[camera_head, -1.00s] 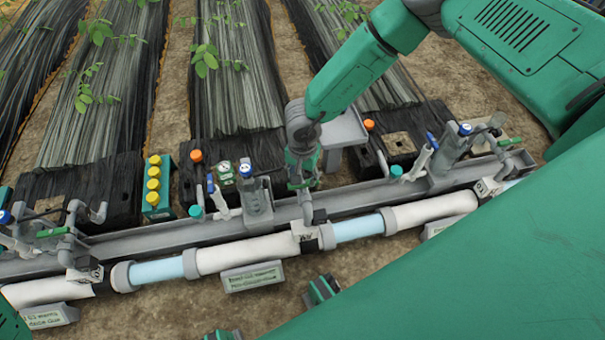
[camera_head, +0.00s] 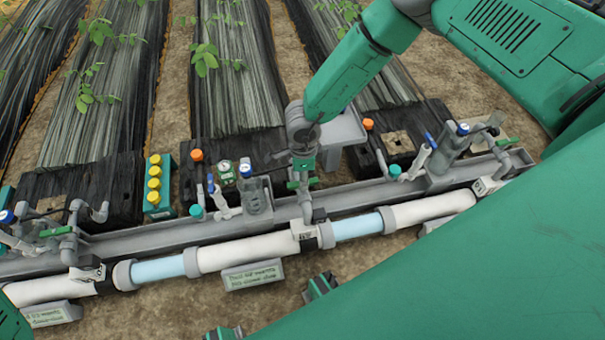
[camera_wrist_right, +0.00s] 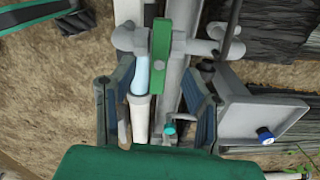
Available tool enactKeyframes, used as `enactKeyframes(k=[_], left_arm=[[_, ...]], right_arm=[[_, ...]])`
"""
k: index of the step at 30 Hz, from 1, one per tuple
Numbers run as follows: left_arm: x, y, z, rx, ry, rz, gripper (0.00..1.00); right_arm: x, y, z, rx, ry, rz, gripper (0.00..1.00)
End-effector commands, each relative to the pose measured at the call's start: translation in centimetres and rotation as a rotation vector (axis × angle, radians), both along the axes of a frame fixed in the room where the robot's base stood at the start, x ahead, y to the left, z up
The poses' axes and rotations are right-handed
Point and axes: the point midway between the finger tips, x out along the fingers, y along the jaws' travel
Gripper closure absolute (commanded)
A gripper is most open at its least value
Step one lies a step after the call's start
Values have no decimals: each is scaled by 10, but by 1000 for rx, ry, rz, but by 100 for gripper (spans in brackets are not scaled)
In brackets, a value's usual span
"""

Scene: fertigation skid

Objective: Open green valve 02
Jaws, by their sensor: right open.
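The middle valve has a green handle (camera_head: 303,183) on a grey riser pipe; I cannot read its tag (camera_head: 301,231) clearly. In the right wrist view the handle (camera_wrist_right: 160,50) lies crosswise over the grey pipe, beyond my fingertips and between their lines. My right gripper (camera_head: 303,160) is just behind and above this handle in the head view. In the wrist view the right gripper (camera_wrist_right: 158,90) is open and empty, its fingers on either side, apart from the handle. Other green handles show at the left (camera_head: 57,231) and right (camera_head: 507,142). My left gripper is not in view.
A white and pale blue pipe (camera_head: 245,251) runs along the front of the grey channel (camera_head: 130,237). A blue-capped grey filter (camera_head: 255,190) and a teal rack with yellow caps (camera_head: 157,190) stand left of my right gripper. A grey tray (camera_head: 343,128) is close behind it.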

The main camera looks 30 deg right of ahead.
Motion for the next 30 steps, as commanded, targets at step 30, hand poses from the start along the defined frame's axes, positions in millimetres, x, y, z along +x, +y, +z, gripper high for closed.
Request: enactKeyframes(k=[30], left_arm=[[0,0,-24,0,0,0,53]], right_arm=[[-1,0,-30,-1,0,132,59]])
